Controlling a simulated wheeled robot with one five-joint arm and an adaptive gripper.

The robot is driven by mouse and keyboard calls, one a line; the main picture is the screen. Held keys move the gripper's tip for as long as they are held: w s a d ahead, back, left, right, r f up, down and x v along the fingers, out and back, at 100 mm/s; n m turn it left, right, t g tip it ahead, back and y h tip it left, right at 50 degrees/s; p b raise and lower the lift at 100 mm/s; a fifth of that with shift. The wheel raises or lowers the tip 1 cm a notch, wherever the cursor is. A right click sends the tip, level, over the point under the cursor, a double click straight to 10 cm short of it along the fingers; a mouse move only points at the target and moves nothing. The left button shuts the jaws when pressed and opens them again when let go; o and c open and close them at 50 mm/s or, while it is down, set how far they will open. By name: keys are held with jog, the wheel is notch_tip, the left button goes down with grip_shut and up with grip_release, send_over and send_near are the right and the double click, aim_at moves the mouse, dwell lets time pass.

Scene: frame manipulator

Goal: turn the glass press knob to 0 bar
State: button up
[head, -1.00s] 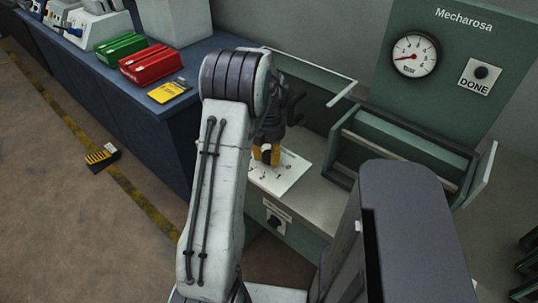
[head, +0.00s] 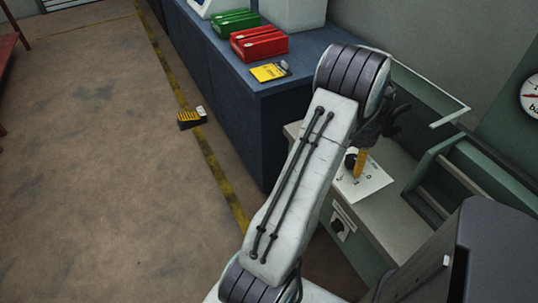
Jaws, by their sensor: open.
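A white dial sheet (head: 370,184) with printed numbers lies on the grey worktop of the green press unit. The yellow fingertips of my gripper (head: 357,163) point down over this sheet, and the dark gripper body is partly hidden behind my arm. The fingers are open. A dark shape shows beside them, but I cannot tell whether it is the knob or whether the fingers touch it. The numbers are too small to read surely. A round pressure gauge (head: 530,95) is cut off by the right edge of the head view, so its reading is unclear.
A black knob (head: 338,226) sits on the unit's front panel. A blue counter (head: 232,90) to the left holds green (head: 234,23) and red (head: 259,44) boxes and a yellow pad (head: 268,72). A small yellow-black item (head: 190,119) lies on the open floor.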

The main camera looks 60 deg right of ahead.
jog(key=m, duration=0.6)
jog(key=shift+p, duration=0.4)
jog(key=m+p, duration=0.1)
jog(key=m, duration=0.6)
jog(key=m+p, duration=0.2)
jog(key=m, duration=0.5)
jog(key=shift+p, duration=0.35)
jog(key=m+p, duration=0.3)
jog(key=m, duration=0.3)
jog(key=shift+r, duration=0.1)
jog(key=shift+r+m, duration=0.2)
jog(key=shift+m, duration=0.2)
jog(key=r, duration=0.4)
jog(key=r+b, duration=0.1)
jog(key=r, duration=0.1)
jog(key=shift+w+a+r, duration=0.1)
jog(key=shift+a+r, duration=0.15)
jog(key=w+a+r+n, duration=0.3)
jog(key=w+a, duration=0.5)
jog(key=a, duration=0.3)
jog(key=w+a+r+n+b, duration=0.1)
jog(key=w+a+r+n, duration=0.3)
jog(key=w+a, duration=0.4)
jog(key=shift+w+a+n, duration=0.4)
jog(key=shift+a+n, duration=0.4)
jog(key=shift+a, duration=1.45)
